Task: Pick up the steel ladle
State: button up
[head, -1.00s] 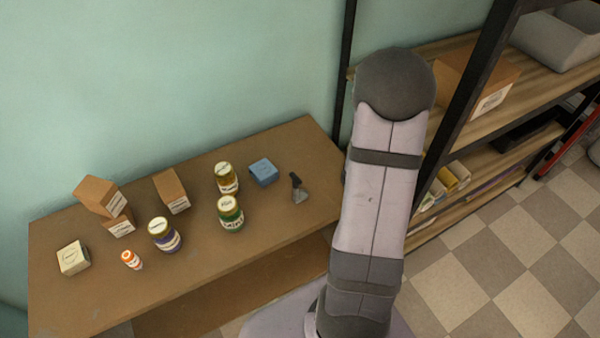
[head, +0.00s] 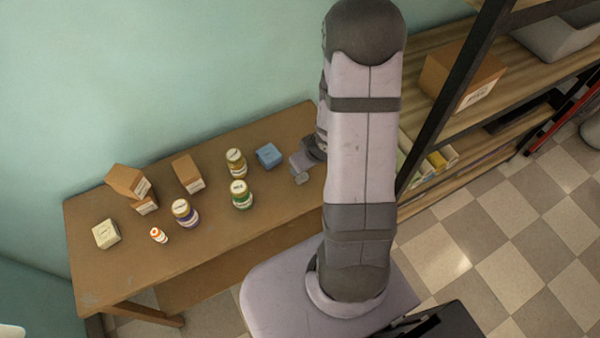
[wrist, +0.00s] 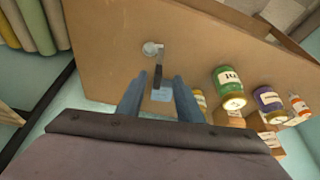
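The steel ladle (wrist: 151,49) lies on the wooden table, with a round metal bowl and a dark handle. In the wrist view its handle points toward my gripper (wrist: 158,82), whose two fingers are open and apart on either side of the handle's line. The fingers appear to be above the table and not closed on anything. In the head view the ladle's bowl (head: 301,179) shows just below my gripper (head: 301,162), and its handle is hidden by the gripper.
A blue box (head: 269,155) stands just left of my gripper. A yellow-labelled jar (head: 235,163), a green jar (head: 241,195), a purple jar (head: 185,213), a small orange bottle (head: 158,235) and several boxes stand farther left. A shelf rack (head: 455,120) is on the right.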

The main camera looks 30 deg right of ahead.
jog(key=shift+b+x, duration=0.85)
jog(key=shift+x, duration=2.55)
jog(key=shift+w+d, duration=0.15)
grip_shut()
